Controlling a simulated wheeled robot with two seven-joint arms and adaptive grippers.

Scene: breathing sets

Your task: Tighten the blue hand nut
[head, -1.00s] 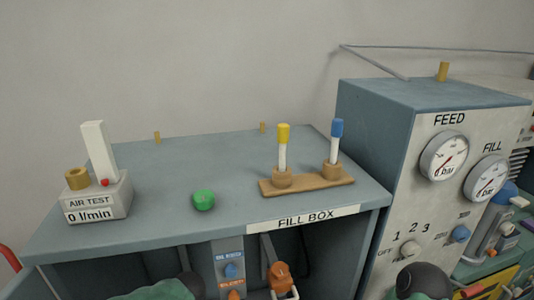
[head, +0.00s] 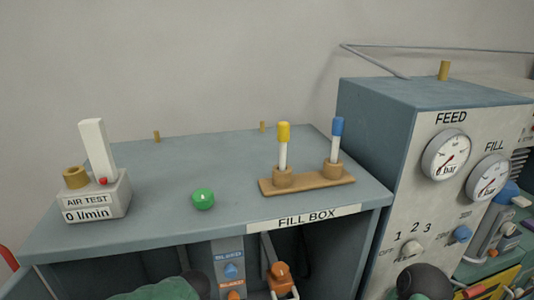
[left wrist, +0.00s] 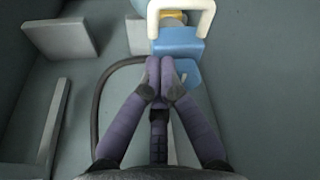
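In the left wrist view a blue block-like part (left wrist: 178,44) sits under a white handle, with a second blue piece (left wrist: 188,73) just below it. I cannot tell which of these is the blue hand nut. My left gripper (left wrist: 167,66) has its two purple fingertips together at the lower edge of the blue block. Nothing shows between them, and contact with the blue part is unclear. In the head view an orange fitting with a white handle (head: 281,277) shows inside the fill box; my left gripper is hidden there. My right gripper is out of view.
A dark hose (left wrist: 97,100) curves left of the fingers, and grey plates (left wrist: 60,38) stand in the box. On the fill box top (head: 235,160) are an air test block (head: 97,200), a green button (head: 203,198) and a wooden stand (head: 310,185). The feed panel (head: 440,205) is right.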

